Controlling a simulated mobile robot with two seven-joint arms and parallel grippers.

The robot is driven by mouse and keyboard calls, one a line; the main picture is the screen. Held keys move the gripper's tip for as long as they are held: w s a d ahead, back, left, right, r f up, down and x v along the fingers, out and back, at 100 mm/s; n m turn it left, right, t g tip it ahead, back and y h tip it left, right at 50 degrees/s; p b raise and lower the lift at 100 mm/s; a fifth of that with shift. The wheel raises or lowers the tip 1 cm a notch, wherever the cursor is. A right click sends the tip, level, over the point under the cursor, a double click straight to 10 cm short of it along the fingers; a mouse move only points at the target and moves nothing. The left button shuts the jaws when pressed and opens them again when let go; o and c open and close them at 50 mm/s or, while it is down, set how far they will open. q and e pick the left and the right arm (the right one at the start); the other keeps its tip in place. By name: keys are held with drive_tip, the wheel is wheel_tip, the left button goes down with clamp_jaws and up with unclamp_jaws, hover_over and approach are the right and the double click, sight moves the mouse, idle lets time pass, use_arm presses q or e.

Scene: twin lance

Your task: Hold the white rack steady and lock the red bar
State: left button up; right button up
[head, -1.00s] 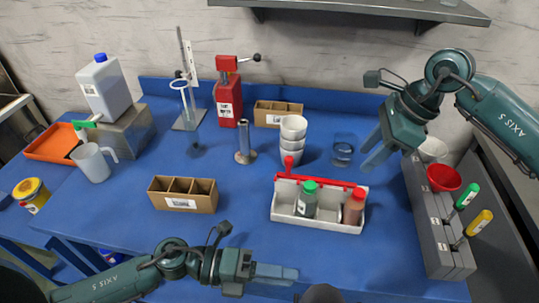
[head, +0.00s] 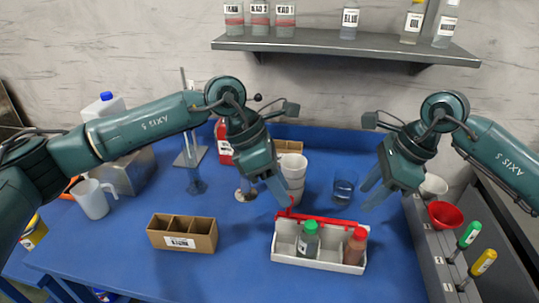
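The white rack (head: 316,265) stands on the blue table in front of me. The red bar (head: 325,220) runs along its back edge; its left end is partly hidden behind my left gripper. A green-capped bottle (head: 308,240) and a red-capped bottle (head: 355,247) stand in the rack. My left gripper (head: 282,194) points down just above the bar's left end; its fingers overlap in this view, so I cannot tell their gap or whether they touch the bar. My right gripper (head: 369,192) is open and empty, above and behind the rack's right end.
Stacked white cups (head: 294,168) stand close behind my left gripper. A glass (head: 343,187) is behind the rack, between the grippers. A cardboard divider box (head: 182,233) is to the left. A grey holder (head: 431,250) with screwdrivers and a red funnel (head: 444,214) is on the right. A shelf (head: 345,46) hangs above.

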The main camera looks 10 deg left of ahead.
sight(341, 222)
use_arm(q)
drive_tip(key=shift+m+t+y, duration=0.3)
drive_tip(key=shift+t+y, duration=0.4)
drive_tip(key=shift+y, duration=0.2)
drive_tip(key=w+r, duration=0.1)
drive_tip(key=a+r, duration=0.1)
drive_tip(key=r, duration=0.1)
drive_tip(key=w+a+r, duration=0.1)
drive_tip(key=shift+w+a+r, duration=0.2)
drive_tip(key=shift+w+r, duration=0.1)
use_arm(e)
drive_tip(key=x, duration=1.3)
drive_tip(key=shift+a, duration=0.1)
drive_tip(key=shift+c, duration=0.2)
clamp_jaws()
